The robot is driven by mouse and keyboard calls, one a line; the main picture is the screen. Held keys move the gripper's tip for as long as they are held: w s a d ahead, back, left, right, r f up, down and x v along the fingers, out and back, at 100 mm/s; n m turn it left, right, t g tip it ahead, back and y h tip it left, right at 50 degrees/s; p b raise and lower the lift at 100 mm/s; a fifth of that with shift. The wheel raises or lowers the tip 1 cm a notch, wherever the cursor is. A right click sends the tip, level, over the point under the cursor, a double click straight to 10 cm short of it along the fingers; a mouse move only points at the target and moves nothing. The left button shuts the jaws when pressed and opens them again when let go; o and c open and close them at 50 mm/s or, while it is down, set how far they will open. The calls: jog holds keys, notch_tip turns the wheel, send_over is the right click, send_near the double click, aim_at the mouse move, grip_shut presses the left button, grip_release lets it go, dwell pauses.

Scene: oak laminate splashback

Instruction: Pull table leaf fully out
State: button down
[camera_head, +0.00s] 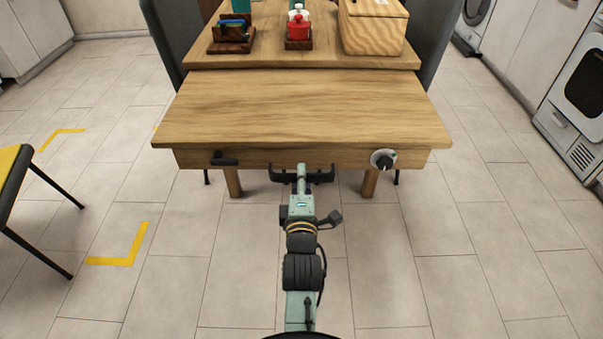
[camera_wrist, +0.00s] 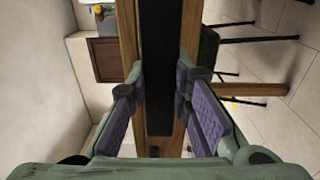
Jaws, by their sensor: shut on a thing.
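The wooden table leaf (camera_head: 300,108) sticks out toward me from the table top (camera_head: 260,50), with a thin seam between them. A dark bar handle (camera_head: 328,174) sits at the middle of the leaf's front edge. My gripper (camera_head: 302,178) is at the handle, at the end of my outstretched arm. In the wrist view the dark handle (camera_wrist: 157,50) runs upright between the two purple-padded fingers of my gripper (camera_wrist: 159,90), which is shut on it. The head view hides the finger contact.
A black lever (camera_head: 224,159) is left of the handle and a round knob (camera_head: 383,160) right. A wooden box (camera_head: 373,30) and red bottle (camera_head: 298,30) stand on the table top. A yellow stool (camera_head: 8,165) stands at left. The leaf is bare.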

jog(key=shift+s+f, duration=0.1)
jog(key=shift+s, duration=0.05)
jog(key=c, duration=1.4)
grip_release()
jog(key=shift+c, duration=0.2)
jog(key=shift+a, duration=0.1)
